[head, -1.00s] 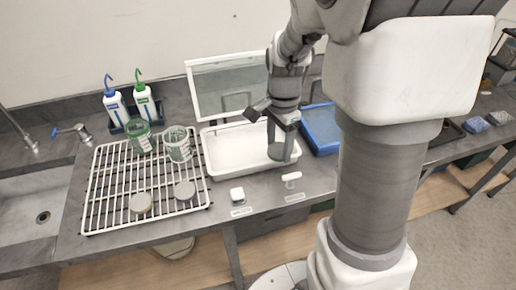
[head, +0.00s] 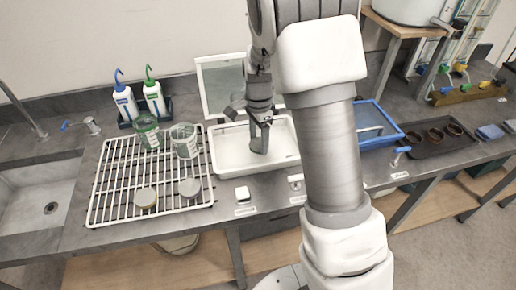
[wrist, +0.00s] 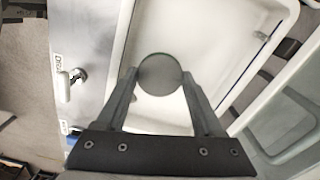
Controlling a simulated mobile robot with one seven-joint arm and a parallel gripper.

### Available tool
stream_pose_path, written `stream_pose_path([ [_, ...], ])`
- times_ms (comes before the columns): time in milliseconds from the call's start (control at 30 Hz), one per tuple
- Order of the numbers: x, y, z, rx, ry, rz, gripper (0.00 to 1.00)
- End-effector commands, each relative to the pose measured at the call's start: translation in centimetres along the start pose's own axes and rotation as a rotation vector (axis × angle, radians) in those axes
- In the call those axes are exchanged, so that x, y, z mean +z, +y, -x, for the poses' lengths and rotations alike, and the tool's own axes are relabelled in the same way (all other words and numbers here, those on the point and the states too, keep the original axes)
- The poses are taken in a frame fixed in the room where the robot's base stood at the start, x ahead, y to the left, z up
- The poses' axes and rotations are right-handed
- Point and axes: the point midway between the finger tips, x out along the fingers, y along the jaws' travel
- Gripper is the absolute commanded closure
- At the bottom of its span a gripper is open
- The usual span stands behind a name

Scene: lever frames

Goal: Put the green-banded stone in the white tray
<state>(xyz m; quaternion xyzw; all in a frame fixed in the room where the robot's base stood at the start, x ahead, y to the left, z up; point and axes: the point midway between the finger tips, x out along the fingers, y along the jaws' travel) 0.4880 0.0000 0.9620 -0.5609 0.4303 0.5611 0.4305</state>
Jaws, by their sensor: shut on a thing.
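My gripper (head: 260,143) is over the white tray (head: 217,166), near its middle. In the wrist view my gripper (wrist: 160,80) is shut on a round grey disc-shaped stone (wrist: 160,74), held between the fingertips. In the head view the fingers mostly hide the stone. The white tray (wrist: 215,35) lies behind and below the stone in the wrist view. I cannot tell whether the stone touches the tray's floor.
Left of the tray, a white wire rack (head: 118,190) holds two glass beakers and two round stones (head: 146,197) (head: 190,187). A blue-rimmed tray (head: 385,136) stands at the right. A clear lid (head: 222,85) leans behind. Small valves (head: 242,195) line the bench front.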

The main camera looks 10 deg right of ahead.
Motion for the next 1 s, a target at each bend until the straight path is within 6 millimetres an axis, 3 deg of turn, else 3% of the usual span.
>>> stream_pose_path([
  [167,0.1,-0.2,-1.0,0.002,-0.001,0.0,0.98],
  [400,0.1,-0.2,-4.2,0.002,0.0,0.0,0.98],
  [767,0.1,-0.2,-4.6,0.0,0.0,0.0,0.98],
  [800,0.1,-0.2,-4.5,0.0,0.0,0.0,0.26],
  [933,0.1,-0.2,-4.5,0.0,0.0,0.0,0.02],
  [1000,0.1,-0.2,-4.5,0.0,0.0,0.0,0.01],
])
